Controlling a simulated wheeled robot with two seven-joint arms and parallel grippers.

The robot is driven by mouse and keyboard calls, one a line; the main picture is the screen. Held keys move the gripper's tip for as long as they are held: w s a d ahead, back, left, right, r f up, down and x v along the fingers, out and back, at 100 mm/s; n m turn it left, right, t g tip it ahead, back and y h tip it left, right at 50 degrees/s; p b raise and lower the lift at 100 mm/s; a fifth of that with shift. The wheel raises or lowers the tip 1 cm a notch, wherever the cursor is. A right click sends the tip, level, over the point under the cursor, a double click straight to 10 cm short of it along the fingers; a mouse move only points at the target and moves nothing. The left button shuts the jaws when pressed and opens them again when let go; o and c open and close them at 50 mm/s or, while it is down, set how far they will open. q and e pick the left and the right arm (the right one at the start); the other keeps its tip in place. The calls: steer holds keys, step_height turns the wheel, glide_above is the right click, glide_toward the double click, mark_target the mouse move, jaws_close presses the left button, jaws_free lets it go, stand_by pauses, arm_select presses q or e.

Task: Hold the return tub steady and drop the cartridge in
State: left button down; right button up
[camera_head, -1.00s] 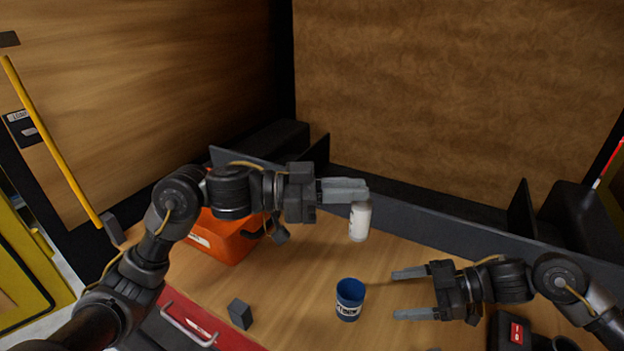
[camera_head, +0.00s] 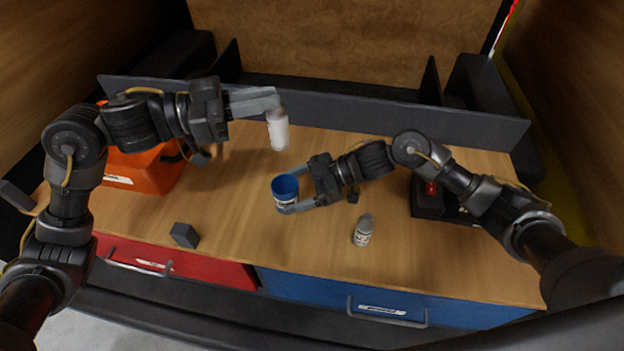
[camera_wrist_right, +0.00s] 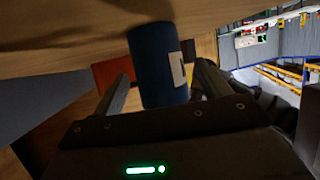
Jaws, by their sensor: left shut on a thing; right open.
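The return tub is a small blue cup (camera_head: 285,187) with a white label, upright on the wooden bench top near the middle. My right gripper (camera_head: 287,188) is open, with its fingers around the tub from the right. In the right wrist view the tub (camera_wrist_right: 158,65) stands between the two spread fingers, and I cannot tell whether they touch it. My left gripper (camera_head: 272,102) is shut on the white cartridge (camera_head: 278,131) and holds it upright in the air, behind the tub in the picture. The cartridge is not over the tub's mouth.
A small white bottle (camera_head: 363,230) stands right of the tub, near the front edge. A dark grey block (camera_head: 184,235) lies at the front left. An orange case (camera_head: 146,172) is at the left, and a dark box (camera_head: 428,197) at the right. A low grey wall (camera_head: 330,112) runs behind.

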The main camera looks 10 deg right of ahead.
steer(key=shift+x, duration=1.1)
steer(key=c, duration=1.2)
arm_select(q)
step_height(320, 180, down, 12)
steer(key=shift+f, duration=0.2)
steer(key=c, duration=1.3)
jaws_free()
steer(key=shift+c, duration=0.2)
